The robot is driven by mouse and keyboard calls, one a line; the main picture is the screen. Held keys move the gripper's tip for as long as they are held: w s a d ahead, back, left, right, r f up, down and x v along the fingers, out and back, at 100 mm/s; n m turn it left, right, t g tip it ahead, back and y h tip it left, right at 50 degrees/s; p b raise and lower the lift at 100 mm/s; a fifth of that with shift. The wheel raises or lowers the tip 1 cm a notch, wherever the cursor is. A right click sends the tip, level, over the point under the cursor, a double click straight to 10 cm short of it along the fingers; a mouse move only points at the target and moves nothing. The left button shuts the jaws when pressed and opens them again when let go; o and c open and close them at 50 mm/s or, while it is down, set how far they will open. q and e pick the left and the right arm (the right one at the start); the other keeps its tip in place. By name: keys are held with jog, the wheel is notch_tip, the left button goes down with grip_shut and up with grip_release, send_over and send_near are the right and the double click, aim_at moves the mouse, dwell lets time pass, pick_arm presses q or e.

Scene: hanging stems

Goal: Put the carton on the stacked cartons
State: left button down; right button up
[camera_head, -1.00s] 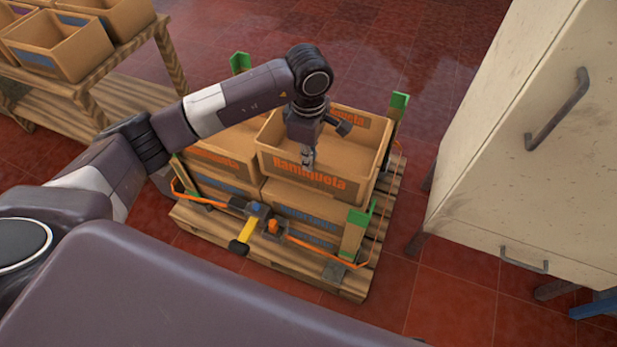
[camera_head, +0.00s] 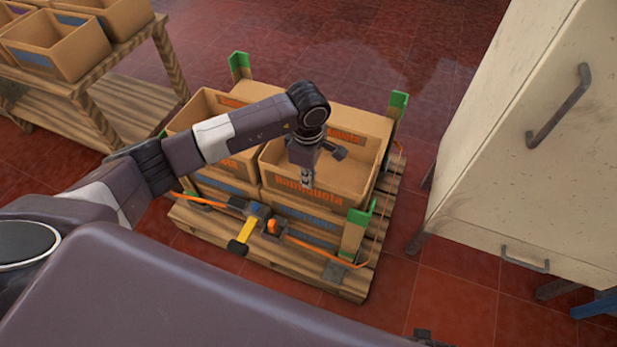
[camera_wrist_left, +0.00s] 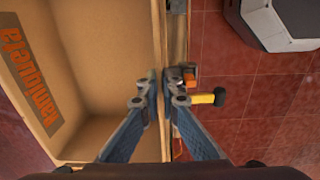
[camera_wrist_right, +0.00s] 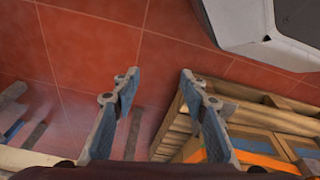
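The carton (camera_head: 330,170), an open tan box with orange lettering, is at the front right of the stacked cartons (camera_head: 300,222) on a wooden pallet. It looks level, with its base on or just above the carton beneath; the contact is hard to tell. My left gripper (camera_head: 307,182) is at the middle of its front wall. In the left wrist view my left gripper (camera_wrist_left: 160,88) has its fingers close together on both sides of the carton's wall (camera_wrist_left: 154,40), shut on it. My right gripper (camera_wrist_right: 155,78) is open and empty, over the red floor beside the pallet.
Green corner posts (camera_head: 398,106) and an orange strap with a yellow-handled buckle (camera_head: 243,235) bound the pallet (camera_head: 310,280). A pale cabinet (camera_head: 540,150) stands at right. A wooden rack (camera_head: 110,95) with cartons stands at left. Red floor lies between.

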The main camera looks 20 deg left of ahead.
pick_arm(q)
jog(key=shift+w, duration=0.1)
jog(key=c, duration=2.2)
grip_release()
pick_arm(e)
jog(key=shift+s, duration=0.5)
pick_arm(q)
jog(key=shift+o, duration=0.2)
jog(key=shift+r, duration=0.1)
pick_arm(e)
jog(key=shift+w+r, duration=0.1)
jog(key=shift+w, duration=0.05)
pick_arm(q)
notch_tip(320, 180, up, 12)
jog(key=p, duration=0.1)
jog(key=shift+s, duration=0.25)
pick_arm(e)
jog(key=f, duration=0.1)
jog(key=s+f, duration=0.2)
jog(key=shift+d+f, duration=0.2)
jog(key=shift+d, duration=0.05)
